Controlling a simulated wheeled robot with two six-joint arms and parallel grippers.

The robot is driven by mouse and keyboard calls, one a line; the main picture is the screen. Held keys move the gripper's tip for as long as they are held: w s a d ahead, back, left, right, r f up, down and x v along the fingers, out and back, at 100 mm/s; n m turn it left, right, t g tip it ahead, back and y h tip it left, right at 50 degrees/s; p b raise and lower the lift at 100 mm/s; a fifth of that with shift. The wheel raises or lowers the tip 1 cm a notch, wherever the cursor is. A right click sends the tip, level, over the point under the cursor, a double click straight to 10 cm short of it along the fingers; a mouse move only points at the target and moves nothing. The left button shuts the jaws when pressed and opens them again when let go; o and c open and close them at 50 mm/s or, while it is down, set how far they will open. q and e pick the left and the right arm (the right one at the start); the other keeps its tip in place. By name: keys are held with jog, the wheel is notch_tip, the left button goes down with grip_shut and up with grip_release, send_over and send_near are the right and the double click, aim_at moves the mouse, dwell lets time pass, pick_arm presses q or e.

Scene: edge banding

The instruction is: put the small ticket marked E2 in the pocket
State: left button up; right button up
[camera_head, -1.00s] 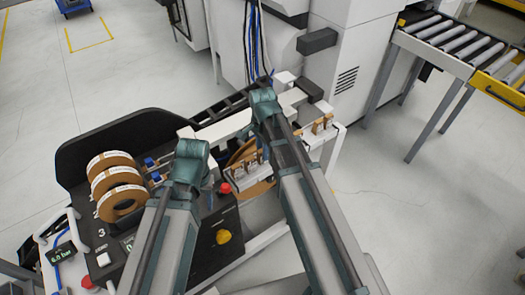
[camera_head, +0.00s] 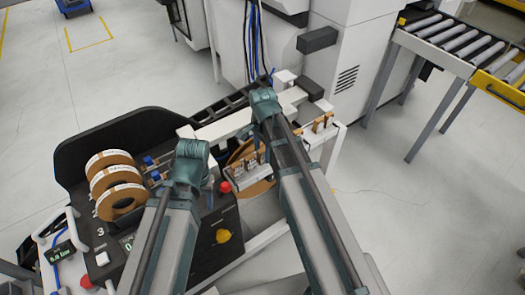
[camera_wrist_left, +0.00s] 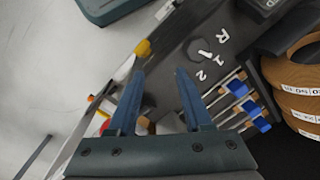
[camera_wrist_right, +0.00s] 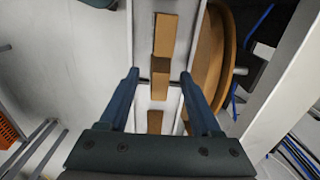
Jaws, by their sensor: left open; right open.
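I cannot make out a ticket marked E2 or a pocket in any view; the lettering on the small white pieces in the head view is too small to read. My left gripper (camera_wrist_left: 158,75) is open and empty above the dark panel (camera_wrist_left: 170,55) of the machine. My right gripper (camera_wrist_right: 160,75) is open above a white rail (camera_wrist_right: 143,35). Brown pieces stand along the rail, one of them (camera_wrist_right: 160,86) between the fingers in the picture; I cannot tell whether they touch it. In the head view my arms hide both sets of fingertips and part of the machine.
Brown rolls (camera_head: 120,199) with white labels stand on the machine's left side. Blue-tipped rods (camera_wrist_left: 236,87) lie beside them. A red button (camera_head: 225,187) and a yellow knob (camera_head: 223,236) sit on the panel. A brown disc (camera_wrist_right: 209,60) is right of the rail. A roller conveyor (camera_head: 445,35) stands back right.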

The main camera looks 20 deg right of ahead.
notch_tip(320, 180, up, 14)
jog(key=p, duration=1.3)
jog(key=shift+p, duration=0.3)
jog(key=shift+f, duration=0.15)
jog(key=s+a+f+n+b, duration=0.2)
jog(key=s+a+n, duration=0.3)
jog(key=s+n, duration=0.2)
jog(key=s+a+f+n+h+b, duration=0.1)
jog(key=s+a+f+n+b, duration=0.2)
jog(key=n, duration=0.7)
jog(key=s+a, duration=0.2)
jog(key=s, duration=0.2)
jog(key=shift+s+a+n, duration=0.15)
jog(key=shift+a+n, duration=0.1)
jog(key=shift+n, duration=0.15)
